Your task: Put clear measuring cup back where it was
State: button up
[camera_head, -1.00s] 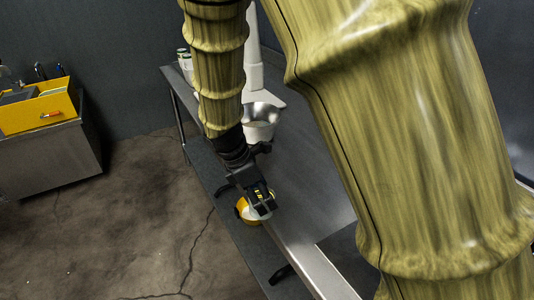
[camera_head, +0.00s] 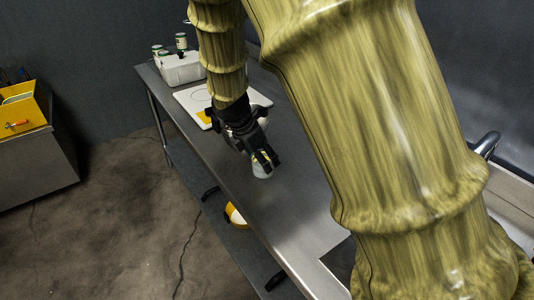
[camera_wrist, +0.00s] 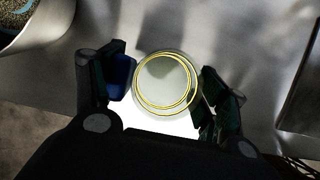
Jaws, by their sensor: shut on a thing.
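The clear measuring cup (camera_wrist: 167,82) sits between the two fingers of my gripper (camera_wrist: 163,95) in the wrist view, seen from above as a pale round with yellow rings. In the head view my gripper (camera_head: 266,160) points down over the metal table (camera_head: 300,190), shut on the cup (camera_head: 261,171), whose pale lower part shows below the fingers. I cannot tell whether the cup's base touches the tabletop. My arm hides part of the table behind the gripper.
A white board (camera_head: 190,99) and a white bin (camera_head: 181,69) with green-and-white jars stand at the table's far end. A yellow-and-white bowl (camera_head: 235,216) is below the table edge. A metal bowl (camera_wrist: 35,28) is at upper left in the wrist view.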

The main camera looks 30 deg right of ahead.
jog(key=w+d, duration=0.3)
jog(key=shift+w+d+f+p, duration=0.3)
jog(key=shift+w+d+p, duration=0.05)
jog(key=shift+p, duration=0.05)
jog(key=shift+f+p, duration=0.4)
jog(key=shift+f, duration=1.3)
jog(key=o, duration=1.1)
jog(key=shift+f, duration=0.15)
jog(key=shift+o, duration=0.2)
jog(key=b+v, duration=0.1)
jog(key=v, duration=1.1)
